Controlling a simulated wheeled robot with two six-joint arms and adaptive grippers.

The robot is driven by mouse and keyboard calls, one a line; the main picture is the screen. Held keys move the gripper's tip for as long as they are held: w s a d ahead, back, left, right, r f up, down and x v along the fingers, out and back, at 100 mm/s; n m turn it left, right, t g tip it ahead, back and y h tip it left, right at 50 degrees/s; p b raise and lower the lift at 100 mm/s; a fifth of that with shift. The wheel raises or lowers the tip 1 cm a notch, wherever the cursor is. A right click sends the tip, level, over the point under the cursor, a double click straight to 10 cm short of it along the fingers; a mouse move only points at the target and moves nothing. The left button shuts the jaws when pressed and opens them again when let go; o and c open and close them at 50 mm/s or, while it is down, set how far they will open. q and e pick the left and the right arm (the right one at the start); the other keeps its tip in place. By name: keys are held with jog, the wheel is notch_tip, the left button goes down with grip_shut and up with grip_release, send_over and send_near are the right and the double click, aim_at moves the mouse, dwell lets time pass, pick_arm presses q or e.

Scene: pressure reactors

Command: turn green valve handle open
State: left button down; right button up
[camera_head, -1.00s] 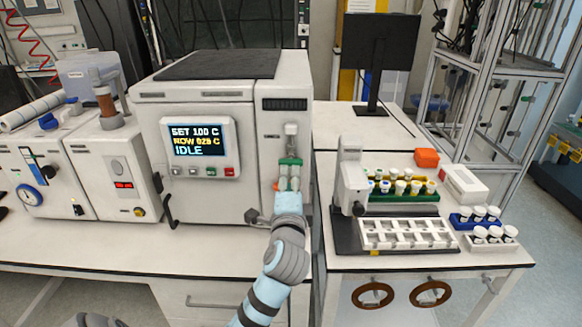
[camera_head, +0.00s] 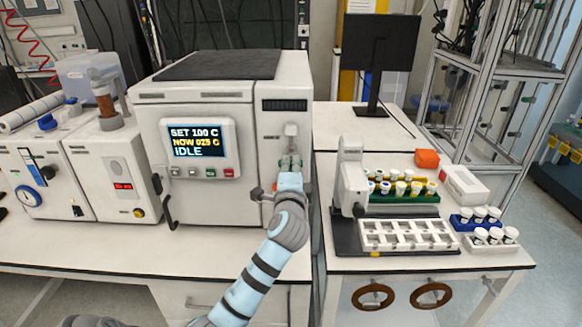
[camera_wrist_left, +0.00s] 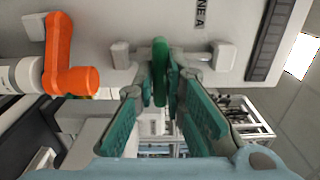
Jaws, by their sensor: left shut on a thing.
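The green valve handle (camera_wrist_left: 160,62) is on the front panel of the white reactor cabinet (camera_head: 283,120). In the left wrist view it stands as a narrow upright bar between the fingers of my left gripper (camera_wrist_left: 161,80). The fingers are closed in on it from both sides. In the head view my left gripper (camera_head: 290,165) is at the cabinet's right-hand panel and mostly covers the handle. An orange handle (camera_wrist_left: 68,68) sits to the left in the wrist view, apart from the fingers. My right gripper is not seen.
The cabinet's display (camera_head: 197,139) reads SET 100 C and IDLE. A dark door handle (camera_head: 163,200) is at left. The bench before the cabinet is partly clear.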

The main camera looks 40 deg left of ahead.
pick_arm(q)
jog(key=shift+n, duration=0.4)
jog(key=n, duration=0.4)
jog(key=shift+b, duration=0.35)
jog(key=n+b, duration=0.1)
jog(key=n, duration=0.4)
jog(key=shift+f, duration=0.1)
jog(key=shift+n+b, duration=1.8)
jog(key=shift+n, duration=2.3)
jog(key=c, duration=1.7)
grip_release()
jog(key=shift+o, duration=0.2)
